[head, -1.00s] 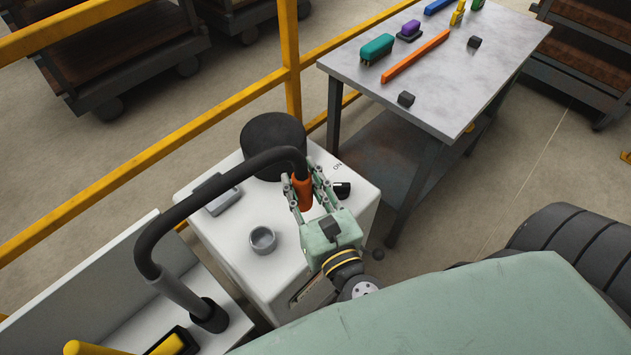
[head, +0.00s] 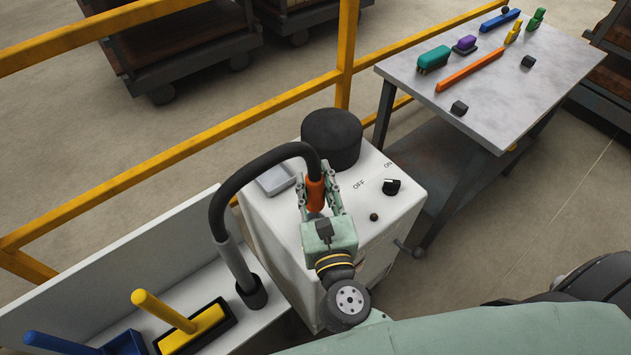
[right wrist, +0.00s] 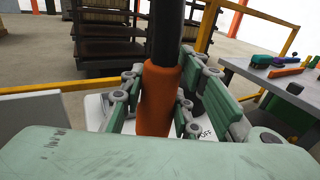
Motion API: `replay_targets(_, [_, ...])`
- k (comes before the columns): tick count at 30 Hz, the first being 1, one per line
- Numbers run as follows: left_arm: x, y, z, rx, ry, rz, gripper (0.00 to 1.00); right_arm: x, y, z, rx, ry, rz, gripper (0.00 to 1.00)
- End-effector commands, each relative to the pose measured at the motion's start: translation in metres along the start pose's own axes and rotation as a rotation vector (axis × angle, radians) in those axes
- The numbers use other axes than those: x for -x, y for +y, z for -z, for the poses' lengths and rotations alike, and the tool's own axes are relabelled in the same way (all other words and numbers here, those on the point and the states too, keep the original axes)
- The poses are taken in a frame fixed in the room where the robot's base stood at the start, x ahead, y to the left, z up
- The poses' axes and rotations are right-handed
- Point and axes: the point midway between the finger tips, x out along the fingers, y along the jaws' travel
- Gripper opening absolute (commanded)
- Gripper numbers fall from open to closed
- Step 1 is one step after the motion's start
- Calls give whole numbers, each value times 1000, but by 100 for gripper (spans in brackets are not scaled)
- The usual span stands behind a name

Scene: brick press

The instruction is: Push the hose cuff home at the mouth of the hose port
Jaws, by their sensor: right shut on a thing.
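The orange hose cuff (head: 315,194) is on the end of a black hose (head: 247,172) that arches over from the left. My right gripper (head: 321,199) is shut on the cuff above the white machine (head: 380,222). In the right wrist view the cuff (right wrist: 158,98) stands roughly upright between the fingers (right wrist: 166,92), with the dark hose rising from its top. The hose port, a grey ring on the machine top earlier, is hidden now, apparently behind my right gripper. Whether the cuff touches it cannot be seen. My left gripper is not in view.
The machine top carries a black cylinder (head: 332,140), a grey rectangular piece (head: 276,180) and an ON/OFF knob (head: 391,186). A table (head: 490,107) with coloured items stands at the back right. A yellow rail (head: 160,155) runs behind. A yellow-handled tool (head: 185,322) lies front left.

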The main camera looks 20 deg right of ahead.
Motion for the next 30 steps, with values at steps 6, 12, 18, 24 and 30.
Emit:
replay_targets(6, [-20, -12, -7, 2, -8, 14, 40, 0, 0, 22, 1, 0, 1, 2])
replay_targets(12, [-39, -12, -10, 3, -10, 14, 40, 0, 1, 42, 0, 1, 1, 2])
replay_targets(18, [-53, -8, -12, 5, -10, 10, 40, 0, 1, 58, 0, 1, 1, 2])
replay_targets(24, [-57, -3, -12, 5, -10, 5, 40, 0, 1, 62, 0, 0, 1, 2])
replay_targets(30, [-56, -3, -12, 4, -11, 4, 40, 0, 1, 61, 0, 0, 1, 2])
